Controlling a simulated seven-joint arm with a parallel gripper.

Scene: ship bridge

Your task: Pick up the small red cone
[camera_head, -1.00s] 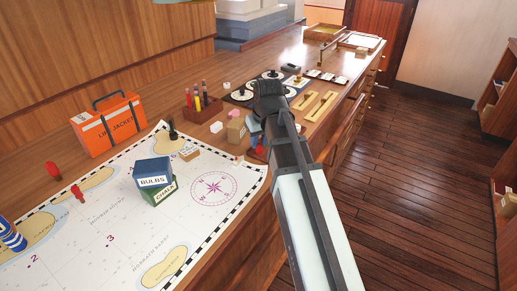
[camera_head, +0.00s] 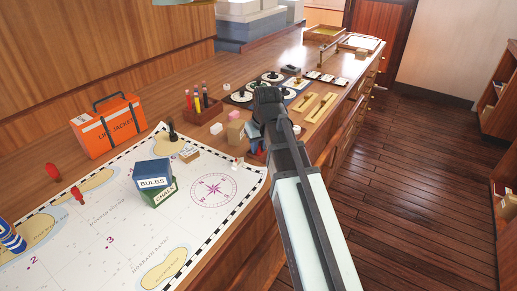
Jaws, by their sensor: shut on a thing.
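My gripper (camera_head: 256,142) is at the right end of the chart, above the wooden counter, seen from behind and partly covered by my own arm. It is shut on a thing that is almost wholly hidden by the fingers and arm. A red shape showed at this spot a second ago, so the held thing appears to be the small red cone.
A cardboard box (camera_head: 236,133) stands close left of my gripper. A pen holder (camera_head: 203,112), orange life jacket case (camera_head: 108,126) and dials (camera_head: 271,77) stand behind. The counter's right edge drops to the floor.

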